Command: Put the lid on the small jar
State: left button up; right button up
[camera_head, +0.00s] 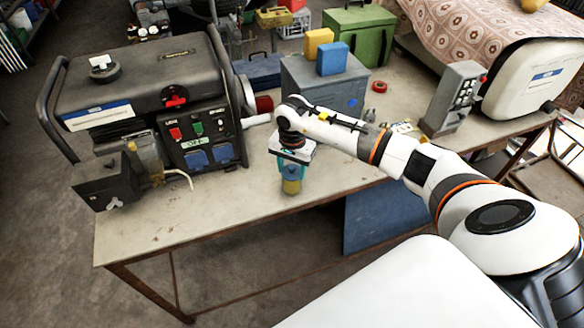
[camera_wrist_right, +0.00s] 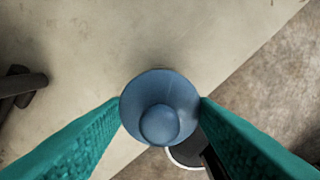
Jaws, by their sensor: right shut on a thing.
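The blue lid (camera_wrist_right: 160,103) has a round knob on top and sits between the teal fingers of my right gripper (camera_wrist_right: 161,110), which is shut on it. In the head view, my right gripper (camera_head: 293,160) points down near the table's front edge. The small jar (camera_head: 291,187), yellowish, stands on the table directly under the gripper, with the blue lid (camera_head: 291,172) just above its body. Whether the lid touches the jar I cannot tell. In the wrist view, a round pale rim with a dark inside (camera_wrist_right: 187,156) shows partly behind the lid and a finger. My left gripper is not in view.
A generator (camera_head: 150,95) stands left on the table (camera_head: 200,215). Behind the gripper is a grey box (camera_head: 320,90) with yellow and blue blocks on top. A grey control box (camera_head: 455,97) and white canister (camera_head: 528,80) stand right. Bare tabletop lies front left.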

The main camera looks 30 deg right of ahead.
jog(key=shift+f+b, duration=0.2)
jog(key=shift+b, duration=0.5)
dwell(1.2)
jog(key=o, duration=1.5)
jog(key=shift+r, duration=0.1)
jog(key=shift+r+p, duration=1.8)
jog(key=shift+r, duration=1.65)
grip_shut()
